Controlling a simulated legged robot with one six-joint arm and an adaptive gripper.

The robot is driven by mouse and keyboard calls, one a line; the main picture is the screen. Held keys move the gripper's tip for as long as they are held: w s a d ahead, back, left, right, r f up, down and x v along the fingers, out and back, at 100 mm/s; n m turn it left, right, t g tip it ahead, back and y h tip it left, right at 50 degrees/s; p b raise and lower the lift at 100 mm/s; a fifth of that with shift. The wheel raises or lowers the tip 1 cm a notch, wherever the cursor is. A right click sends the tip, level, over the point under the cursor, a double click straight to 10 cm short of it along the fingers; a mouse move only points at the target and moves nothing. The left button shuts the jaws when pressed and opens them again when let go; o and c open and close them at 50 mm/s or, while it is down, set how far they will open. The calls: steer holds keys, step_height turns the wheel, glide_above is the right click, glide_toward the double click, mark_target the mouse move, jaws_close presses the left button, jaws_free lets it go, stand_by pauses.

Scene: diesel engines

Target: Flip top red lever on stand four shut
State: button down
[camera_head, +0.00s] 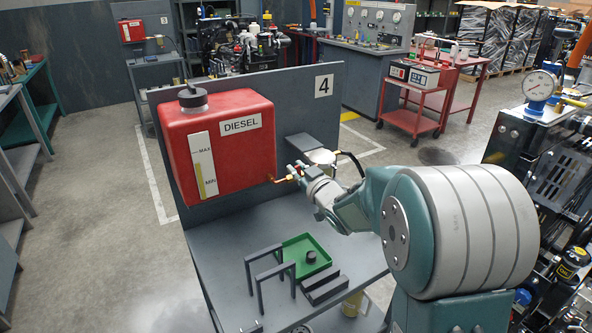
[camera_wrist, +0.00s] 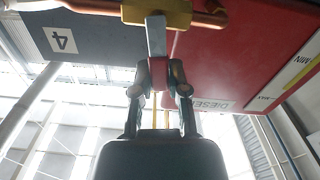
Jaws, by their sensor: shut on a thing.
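Stand four is the grey stand (camera_head: 310,100) with a white "4" sign and a red diesel tank (camera_head: 222,140) on its panel. A brass valve (camera_wrist: 157,12) on a copper pipe shows at the top of the wrist view. A lever with a grey stem and a red end (camera_wrist: 158,73) sticks out from it toward my gripper. My gripper (camera_wrist: 158,82) is shut on the red end, one finger on each side. In the head view my gripper (camera_head: 297,173) is beside the tank's brass outlet; the lever is too small to make out there.
The stand's shelf (camera_head: 235,245) below holds a green tray (camera_head: 325,243) with a dark round part, grey brackets (camera_head: 268,272) and dark blocks (camera_head: 325,288). A round white-topped part (camera_head: 320,157) is just behind my gripper. An engine with a gauge (camera_head: 540,86) stands at right.

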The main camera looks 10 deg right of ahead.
steer(key=shift+w+d+f+m, duration=0.1)
steer(key=shift+d+m, duration=0.3)
steer(key=shift+m, duration=0.7)
steer(key=c, duration=0.6)
jaws_free()
steer(key=v, duration=1.2)
